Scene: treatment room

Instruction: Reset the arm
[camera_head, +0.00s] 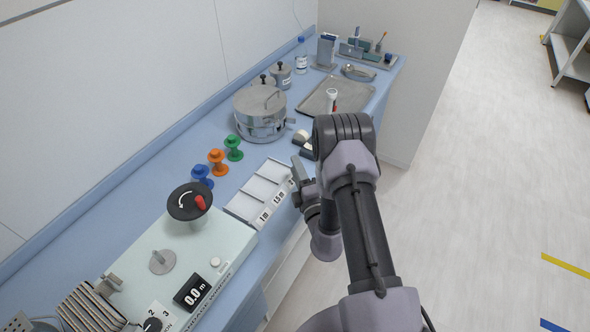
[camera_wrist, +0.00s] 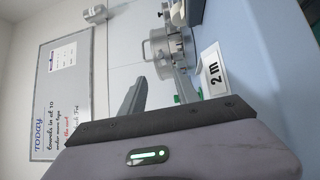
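My arm reaches out over the front edge of the blue counter (camera_head: 140,172) in the head view. My gripper (camera_head: 299,170) is beside the labelled white tray, partly hidden by my own arm. In the wrist view my gripper (camera_wrist: 161,82) shows two grey fingers apart, with nothing held between them. The wrist view looks across the counter in a tilted picture, with a "2 m" label (camera_wrist: 213,70) close to the right finger.
The white tray (camera_head: 240,207), blue, orange and green spools (camera_head: 217,161), a steel pot (camera_head: 260,112) and a metal tray (camera_head: 352,96) stand on the counter. Open floor (camera_head: 480,170) lies right. A whiteboard (camera_wrist: 62,85) hangs on the wall.

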